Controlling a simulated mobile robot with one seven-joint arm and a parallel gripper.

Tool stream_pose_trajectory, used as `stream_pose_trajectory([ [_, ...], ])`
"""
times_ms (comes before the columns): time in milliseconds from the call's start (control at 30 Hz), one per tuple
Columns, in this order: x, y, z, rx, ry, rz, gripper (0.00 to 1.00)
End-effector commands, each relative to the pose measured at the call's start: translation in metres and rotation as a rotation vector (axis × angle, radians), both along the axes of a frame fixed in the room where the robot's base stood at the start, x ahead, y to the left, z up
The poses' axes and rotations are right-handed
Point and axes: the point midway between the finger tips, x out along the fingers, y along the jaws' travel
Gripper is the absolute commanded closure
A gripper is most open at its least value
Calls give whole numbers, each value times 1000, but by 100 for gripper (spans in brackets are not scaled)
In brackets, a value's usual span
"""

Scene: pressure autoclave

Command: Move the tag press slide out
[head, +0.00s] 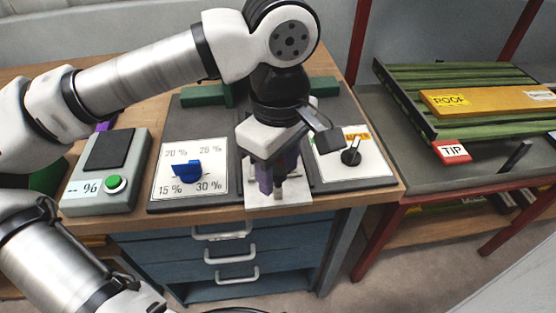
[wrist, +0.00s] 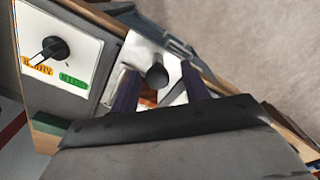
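The tag press slide (head: 278,203) is a pale plate at the front edge of the workbench, between two dial panels. My gripper (head: 277,180) points down over it and hides much of it in the head view. In the wrist view the slide (wrist: 141,52) carries a dark round knob (wrist: 157,75). The purple fingers of my gripper (wrist: 160,90) are apart, one on each side of the knob, with visible gaps. Finger height relative to the knob is hard to tell. The rest of the press is mostly hidden behind my gripper.
A panel with a blue dial (head: 187,171) and percent marks lies to the left, beside a box with a green button (head: 115,184). A black-knob panel (head: 351,157) lies close on the right. Blue drawers (head: 228,254) are below. A side table holds green slats (head: 455,75).

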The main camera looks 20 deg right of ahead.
Motion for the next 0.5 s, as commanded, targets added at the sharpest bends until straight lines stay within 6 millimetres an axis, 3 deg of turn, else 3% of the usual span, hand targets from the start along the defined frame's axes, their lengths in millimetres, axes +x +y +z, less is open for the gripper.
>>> stream_pose_trajectory([
  [333, 2, 0, 3, -2, -2, 3, 52],
  [500, 2, -1, 25, -3, -4, 4, 52],
])
